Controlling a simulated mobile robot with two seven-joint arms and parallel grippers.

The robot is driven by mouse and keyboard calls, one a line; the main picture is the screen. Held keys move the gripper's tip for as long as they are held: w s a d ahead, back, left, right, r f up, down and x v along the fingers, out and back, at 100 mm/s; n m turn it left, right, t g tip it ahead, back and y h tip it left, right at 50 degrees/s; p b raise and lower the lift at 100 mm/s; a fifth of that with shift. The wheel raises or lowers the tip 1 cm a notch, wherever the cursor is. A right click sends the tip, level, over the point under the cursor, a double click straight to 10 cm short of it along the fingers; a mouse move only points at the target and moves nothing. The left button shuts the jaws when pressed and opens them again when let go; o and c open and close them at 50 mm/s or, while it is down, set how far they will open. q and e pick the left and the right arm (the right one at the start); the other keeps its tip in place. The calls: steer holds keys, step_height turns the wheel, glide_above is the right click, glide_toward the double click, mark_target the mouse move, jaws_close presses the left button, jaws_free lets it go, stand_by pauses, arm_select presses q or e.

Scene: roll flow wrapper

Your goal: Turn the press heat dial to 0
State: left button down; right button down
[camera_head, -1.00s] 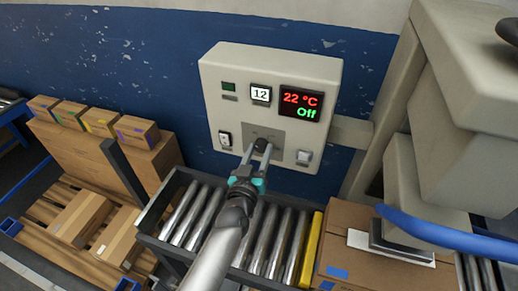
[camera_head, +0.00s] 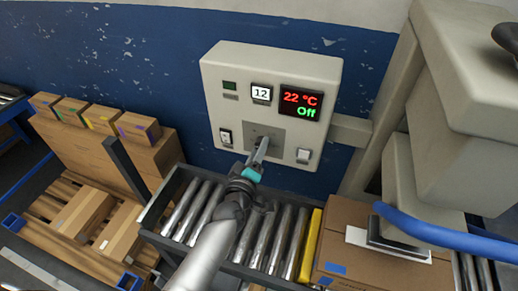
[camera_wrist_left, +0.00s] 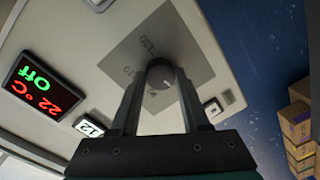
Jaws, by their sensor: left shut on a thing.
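The press control box (camera_head: 233,68) is a pale panel on the blue wall. Its heat dial, a dark round knob (camera_wrist_left: 159,74), sits on a grey plate with printed marks that I cannot read surely. My left gripper (camera_head: 261,145) reaches up to the dial, and in the left wrist view its two fingers (camera_wrist_left: 158,82) stand on either side of the knob, shut on it. In the head view the fingers overlap and mostly hide the knob. The display (camera_head: 301,104) reads 22 °C in red and Off in green. My right gripper is not in view.
A small counter (camera_head: 261,93) shows 12. Switches (camera_head: 226,137) (camera_head: 303,155) flank the dial plate. A roller conveyor (camera_head: 228,225) runs below the box. The press with a blue bar (camera_head: 430,232) stands right, over a carton (camera_head: 345,215). Cartons on pallets (camera_head: 85,210) stand left.

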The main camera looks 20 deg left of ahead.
arm_select(q)
steer(key=shift+n, duration=0.3)
stand_by(0.4)
steer(key=shift+c, duration=1.9)
jaws_free()
steer(key=s+r, duration=0.1)
steer(key=s, duration=1.4)
steer(key=shift+a+p, duration=0.15)
steer(key=shift+p, duration=0.15)
